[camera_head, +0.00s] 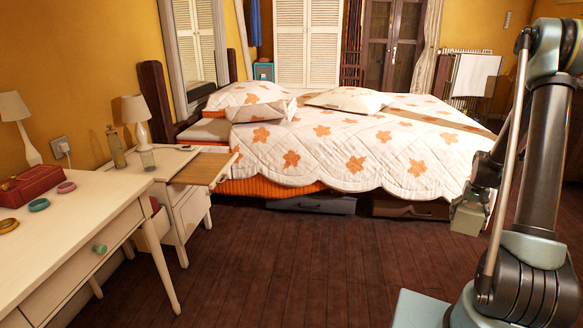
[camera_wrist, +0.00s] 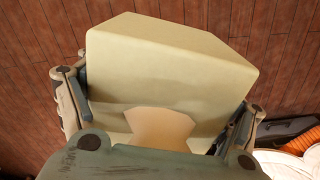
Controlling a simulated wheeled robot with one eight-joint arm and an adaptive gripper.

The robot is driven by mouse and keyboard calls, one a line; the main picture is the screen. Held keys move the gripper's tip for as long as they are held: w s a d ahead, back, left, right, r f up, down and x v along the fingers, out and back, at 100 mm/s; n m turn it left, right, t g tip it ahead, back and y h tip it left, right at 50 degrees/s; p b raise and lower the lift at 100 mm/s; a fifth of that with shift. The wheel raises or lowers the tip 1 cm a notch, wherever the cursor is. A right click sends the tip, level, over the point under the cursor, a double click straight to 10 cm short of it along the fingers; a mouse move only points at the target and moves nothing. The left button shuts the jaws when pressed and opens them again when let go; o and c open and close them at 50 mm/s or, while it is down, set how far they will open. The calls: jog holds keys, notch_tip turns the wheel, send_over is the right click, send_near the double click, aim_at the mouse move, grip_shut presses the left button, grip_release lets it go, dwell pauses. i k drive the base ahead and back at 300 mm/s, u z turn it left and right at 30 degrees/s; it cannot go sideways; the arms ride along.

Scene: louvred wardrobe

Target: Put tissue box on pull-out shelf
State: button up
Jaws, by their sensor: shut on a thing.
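The tissue box (camera_wrist: 175,65) is a pale cream box that fills the middle of the wrist view, with a tan-coloured opening near my palm. My gripper (camera_wrist: 165,90) has its fingers on two opposite sides of it and is shut on it. In the head view the box (camera_head: 467,219) hangs below my gripper (camera_head: 474,199) at the right, in front of the bed. The pull-out shelf (camera_head: 203,169) is a thin brown board sticking out to the right of the white bedside cabinet, at the far left of the bed. Its visible top is bare.
The bedside cabinet (camera_head: 186,212) carries a lamp (camera_head: 137,112), a bottle (camera_head: 116,146) and a glass. A cream desk (camera_head: 84,212) with a red box stands at the left. The bed (camera_head: 350,140) lies behind. Open wooden floor (camera_head: 290,265) lies between.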

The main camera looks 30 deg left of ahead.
aim_at(213, 159)
jog(key=u, duration=0.15)
jog(key=k, duration=0.2)
jog(key=u, duration=1.75)
